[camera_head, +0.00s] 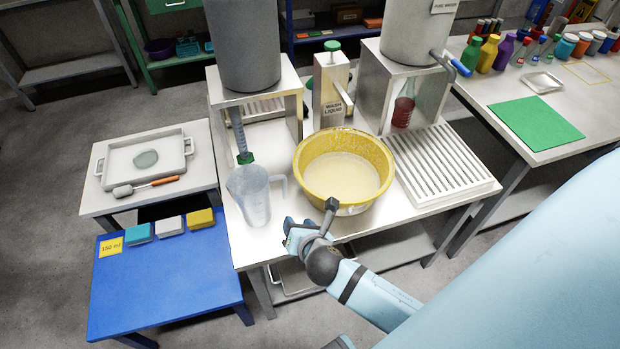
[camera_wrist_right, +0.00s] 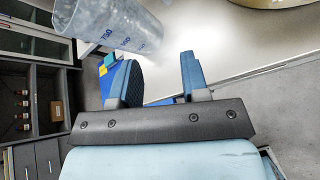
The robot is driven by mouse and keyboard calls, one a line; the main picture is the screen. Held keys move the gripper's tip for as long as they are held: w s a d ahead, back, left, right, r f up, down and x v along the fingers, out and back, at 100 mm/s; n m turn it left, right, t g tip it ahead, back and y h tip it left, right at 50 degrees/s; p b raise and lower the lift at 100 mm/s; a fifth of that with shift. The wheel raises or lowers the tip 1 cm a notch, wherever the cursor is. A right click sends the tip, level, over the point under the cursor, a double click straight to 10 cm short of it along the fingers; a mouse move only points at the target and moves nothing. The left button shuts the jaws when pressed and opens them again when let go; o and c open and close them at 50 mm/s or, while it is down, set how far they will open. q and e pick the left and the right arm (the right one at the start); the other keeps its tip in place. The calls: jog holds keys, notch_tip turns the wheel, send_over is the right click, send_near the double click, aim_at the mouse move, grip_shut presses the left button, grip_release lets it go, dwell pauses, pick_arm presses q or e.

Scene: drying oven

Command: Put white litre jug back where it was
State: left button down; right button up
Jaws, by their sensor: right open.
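The white litre jug (camera_head: 250,198) is a translucent, whitish measuring jug with graduation marks. It stands upright on the white metal table at the left of the yellow basin, with its handle towards the basin. It also shows at the upper left of the right wrist view (camera_wrist_right: 118,22), beyond the fingers. My right gripper (camera_head: 290,230) is at the table's front edge, just right of and nearer than the jug. In the wrist view its two blue fingers (camera_wrist_right: 158,78) are apart with nothing between them. My left gripper is out of view.
A yellow basin (camera_head: 386,147) of pale liquid stands beside the jug. A nozzle with a green tip (camera_head: 245,157) hangs behind the jug. A ribbed drainer (camera_head: 440,165) is at right. A blue table (camera_head: 165,275) with sponges and a white tray (camera_head: 118,160) are at left.

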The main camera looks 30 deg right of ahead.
jog(key=s+a+f+m+y, duration=0.1)
jog(key=s+m, duration=0.5)
jog(key=m, duration=0.6)
jog(key=s+a+f+m+g+y, duration=0.1)
jog(key=s+f+m+y, duration=0.3)
jog(key=m, duration=0.9)
jog(key=shift+s+a, duration=0.5)
jog(key=shift+s, duration=0.6)
